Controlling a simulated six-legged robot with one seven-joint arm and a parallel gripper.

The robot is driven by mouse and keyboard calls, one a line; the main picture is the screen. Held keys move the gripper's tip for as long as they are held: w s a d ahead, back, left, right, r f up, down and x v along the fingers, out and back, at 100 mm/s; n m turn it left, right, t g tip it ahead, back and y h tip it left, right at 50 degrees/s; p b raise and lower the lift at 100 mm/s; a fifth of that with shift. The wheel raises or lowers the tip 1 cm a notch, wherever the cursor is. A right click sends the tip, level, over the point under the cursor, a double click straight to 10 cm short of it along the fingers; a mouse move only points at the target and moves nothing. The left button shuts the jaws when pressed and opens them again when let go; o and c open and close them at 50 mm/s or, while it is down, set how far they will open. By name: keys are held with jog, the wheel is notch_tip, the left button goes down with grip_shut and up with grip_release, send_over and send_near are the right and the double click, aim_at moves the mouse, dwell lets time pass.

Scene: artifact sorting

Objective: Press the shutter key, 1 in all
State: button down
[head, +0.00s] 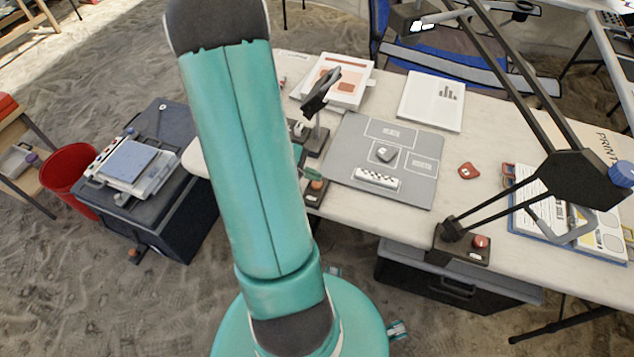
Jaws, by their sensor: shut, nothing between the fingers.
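A small dark box (313,199) with a round orange key (316,184) on top stands at the table's left front edge, beside the grey mat. It looks like the shutter key. A dark camera (321,90) is held above on a stand (317,136) just behind it. My teal arm rises in front and covers the area left of the key. What looks like the shut tip of my gripper (308,173) shows from behind the arm, close to the key. I cannot tell whether it touches. The rest of the gripper is hidden.
The grey mat (340,160) holds a grey stone piece (383,154) and a white scale block (377,180). A red piece (468,171) lies to the right. A lamp with a red-button base (462,249) stands at the right front. A dark case (160,210) stands left.

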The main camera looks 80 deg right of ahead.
aim_at(313, 184)
jog(key=shift+r, duration=2.5)
